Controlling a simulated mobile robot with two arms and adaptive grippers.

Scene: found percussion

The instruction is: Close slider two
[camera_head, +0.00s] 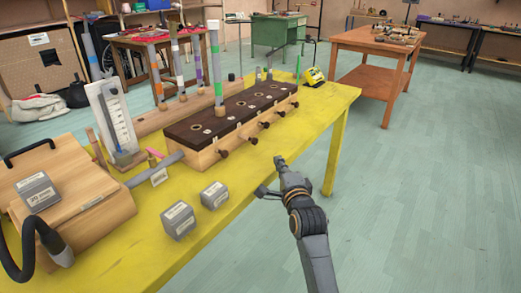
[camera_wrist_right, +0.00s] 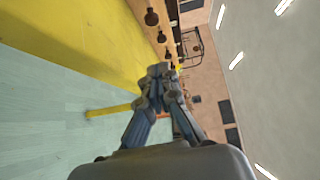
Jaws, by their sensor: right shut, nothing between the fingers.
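A long wooden box (camera_head: 206,157) with a dark top (camera_head: 200,124) stands on the yellow table. A row of dark slider knobs on short rods sticks out of its front, among them the nearest knob (camera_head: 223,154) and the one after it (camera_head: 253,140). Their numbers cannot be read. My right gripper (camera_head: 279,161) is shut and empty, just off the table's front edge, apart from the knobs. In the right wrist view its fingertips (camera_wrist_right: 160,70) meet, with several knobs (camera_wrist_right: 161,37) beyond them. My left gripper is not in view.
The yellow table (camera_head: 300,128) also holds two grey labelled blocks (camera_head: 178,220), a wooden case (camera_head: 80,200) with a dark hose, a white gauge (camera_head: 118,120) and upright tubes. The floor on the right is clear up to an orange-brown table (camera_head: 372,42).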

